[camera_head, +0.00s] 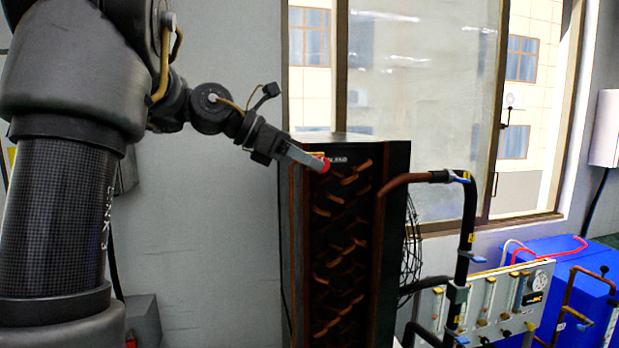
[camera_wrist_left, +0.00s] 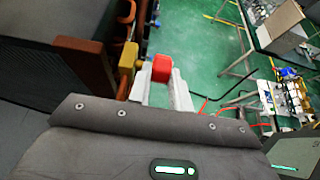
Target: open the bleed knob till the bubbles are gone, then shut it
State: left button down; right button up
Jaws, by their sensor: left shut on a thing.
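The red bleed knob (camera_head: 326,165) is at the top of the dark cabinet with copper coils (camera_head: 345,215). It also shows in the left wrist view (camera_wrist_left: 161,68), beside a yellow brass fitting (camera_wrist_left: 128,56). My left gripper (camera_head: 318,163) reaches in from the left and its pale fingers are shut on the red knob. In the left wrist view the knob sits between the fingertips. How far the knob is turned cannot be told. No bubbles can be made out. My right gripper is not in view.
A dark pipe with a copper end (camera_head: 405,182) rises right of the cabinet. A panel with a gauge and flow tubes (camera_head: 490,300) stands lower right, before a blue box (camera_head: 565,262). Windows are behind. Green floor (camera_wrist_left: 195,40) shows beyond the knob.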

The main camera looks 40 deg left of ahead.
pick_arm(q)
jog(key=shift+a+f+t+h+p, duration=0.1)
jog(key=shift+f+t+h+p, duration=0.2)
jog(key=shift+t+h, duration=0.5)
jog(key=shift+d+f+t+h+p, duration=0.1)
jog(key=shift+f+t+h+p, duration=0.3)
jog(key=shift+t, duration=0.65)
jog(key=shift+a+f+t+h+p, duration=0.1)
jog(key=shift+f+t+h+p, duration=0.1)
jog(key=shift+t+h, duration=0.65)
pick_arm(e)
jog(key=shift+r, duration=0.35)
pick_arm(q)
jog(key=c, duration=1.6)
grip_release()
jog(key=shift+o, duration=0.2)
